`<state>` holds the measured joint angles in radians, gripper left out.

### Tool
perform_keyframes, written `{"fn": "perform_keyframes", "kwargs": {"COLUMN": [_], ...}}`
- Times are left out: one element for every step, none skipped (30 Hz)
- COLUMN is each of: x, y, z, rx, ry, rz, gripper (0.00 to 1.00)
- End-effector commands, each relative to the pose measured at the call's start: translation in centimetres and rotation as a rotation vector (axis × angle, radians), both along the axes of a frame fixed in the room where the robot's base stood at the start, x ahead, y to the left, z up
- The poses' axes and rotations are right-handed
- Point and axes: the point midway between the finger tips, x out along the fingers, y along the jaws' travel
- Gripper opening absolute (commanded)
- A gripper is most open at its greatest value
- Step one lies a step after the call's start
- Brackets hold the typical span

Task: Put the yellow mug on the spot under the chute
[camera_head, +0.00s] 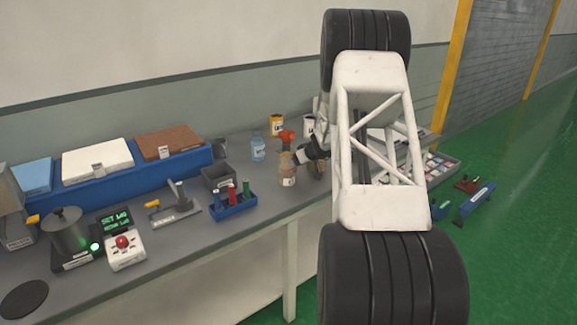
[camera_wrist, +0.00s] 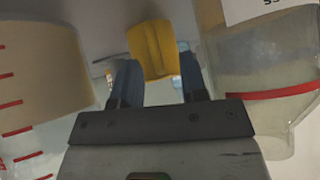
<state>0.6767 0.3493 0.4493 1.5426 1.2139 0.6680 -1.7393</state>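The yellow mug (camera_head: 277,123) stands at the back of the grey bench, with a white label facing my body camera. In the wrist view the yellow mug (camera_wrist: 152,48) shows ahead of my gripper (camera_wrist: 159,66), seen in the gap between the two fingertips. The blue-grey fingers are apart, and I see no grip on the mug. In the head view my gripper (camera_head: 308,152) is dark, small and partly hidden by my arm. I cannot make out a chute with certainty; a dark round disc (camera_head: 24,298) lies at the bench's front left.
A red-marked beaker (camera_wrist: 40,95) and a labelled clear bottle (camera_wrist: 260,75) flank my gripper closely. An orange-topped bottle (camera_head: 287,168), blue bottle (camera_head: 258,147) and white mug (camera_head: 309,124) stand nearby. A blue tool rack (camera_head: 233,205), kettle-like pot (camera_head: 70,232) and red-button box (camera_head: 125,251) fill the left.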

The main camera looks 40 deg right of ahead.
Motion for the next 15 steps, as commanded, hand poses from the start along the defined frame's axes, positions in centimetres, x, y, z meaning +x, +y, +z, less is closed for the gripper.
{"fn": "perform_keyframes", "kwargs": {"x": [-0.01, -0.01, -0.01, -0.01, -0.01, -0.01, -0.01, -0.01, -0.01, -0.01, -0.01, -0.01, -0.01, -0.01, -0.01], "y": [0.0, 0.0, 0.0, 0.0, 0.0, 0.0, 0.0, 0.0, 0.0, 0.0, 0.0, 0.0, 0.0, 0.0, 0.0], "z": [0.01, 0.01, 0.01, 0.0, 0.0, 0.0, 0.0, 0.0, 0.0, 0.0, 0.0, 0.0, 0.0, 0.0, 0.0], "rx": [0.0, 0.0, 0.0, 0.0, 0.0, 0.0, 0.0, 0.0, 0.0, 0.0, 0.0, 0.0, 0.0, 0.0, 0.0], "ry": [0.0, 0.0, 0.0, 0.0, 0.0, 0.0, 0.0, 0.0, 0.0, 0.0, 0.0, 0.0, 0.0, 0.0, 0.0], "rz": [0.0, 0.0, 0.0, 0.0, 0.0, 0.0, 0.0, 0.0, 0.0, 0.0, 0.0, 0.0, 0.0, 0.0, 0.0], "gripper": [0.4, 0.4, 0.4, 0.4, 0.4, 0.35, 0.31, 0.26, 0.2, 0.15, 0.11, 0.05, 0.0, 0.0, 0.0]}}
